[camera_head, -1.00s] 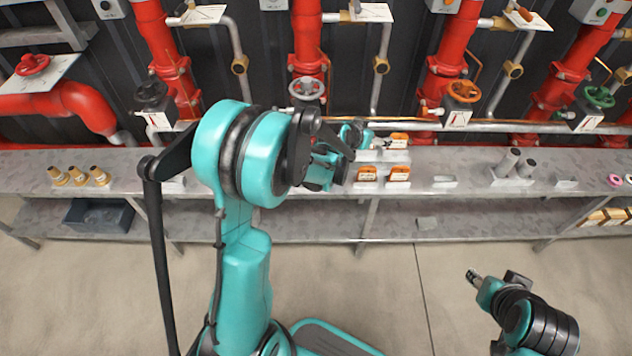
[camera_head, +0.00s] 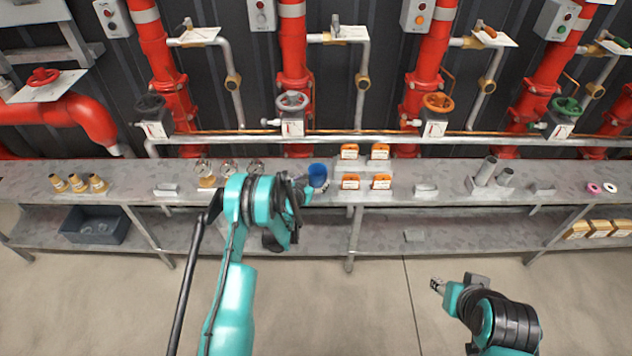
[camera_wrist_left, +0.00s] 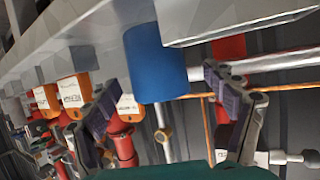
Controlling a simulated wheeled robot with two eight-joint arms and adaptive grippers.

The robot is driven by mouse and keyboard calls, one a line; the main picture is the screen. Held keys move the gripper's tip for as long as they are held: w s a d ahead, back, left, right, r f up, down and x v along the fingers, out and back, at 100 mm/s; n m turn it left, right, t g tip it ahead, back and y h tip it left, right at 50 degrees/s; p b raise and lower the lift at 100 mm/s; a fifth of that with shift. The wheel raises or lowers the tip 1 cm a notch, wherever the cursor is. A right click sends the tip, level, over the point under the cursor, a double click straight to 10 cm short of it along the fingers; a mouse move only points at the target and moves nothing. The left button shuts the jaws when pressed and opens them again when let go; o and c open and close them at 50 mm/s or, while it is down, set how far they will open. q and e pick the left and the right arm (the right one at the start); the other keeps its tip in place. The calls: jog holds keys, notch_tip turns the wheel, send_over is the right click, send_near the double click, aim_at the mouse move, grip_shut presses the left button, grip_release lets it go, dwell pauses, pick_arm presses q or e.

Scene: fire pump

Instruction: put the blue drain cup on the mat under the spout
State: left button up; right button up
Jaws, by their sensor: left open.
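The blue drain cup (camera_head: 318,175) stands on the grey bench, just right of my left gripper (camera_head: 304,190) in the head view. In the left wrist view, where the bench is at the top, the blue cup (camera_wrist_left: 157,64) shows ahead of and between the two spread fingers of my left gripper (camera_wrist_left: 165,98). The gripper is open, and I see no clear contact with the cup. My right gripper (camera_head: 437,284) is low on the right, away from the bench; its fingers are too small to read. I cannot make out the mat or the spout for certain.
Several orange-and-white boxes (camera_head: 350,182) stand right of the cup. A grey block (camera_wrist_left: 240,18) is close beside the cup in the wrist view. Gauges (camera_head: 229,168) and brass fittings (camera_head: 77,183) are to the left. Red pipes (camera_head: 296,80) with valve wheels rise behind the bench.

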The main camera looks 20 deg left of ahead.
aim_at(321, 172)
pick_arm(q)
jog(key=b+x, duration=0.1)
jog(key=x, duration=0.3)
jog(key=shift+w+d+f+b, duration=0.15)
jog(key=shift+w+d+b, duration=0.1)
jog(key=shift+b, duration=0.15)
jog(key=c, duration=1.4)
jog(key=shift+r, duration=0.2)
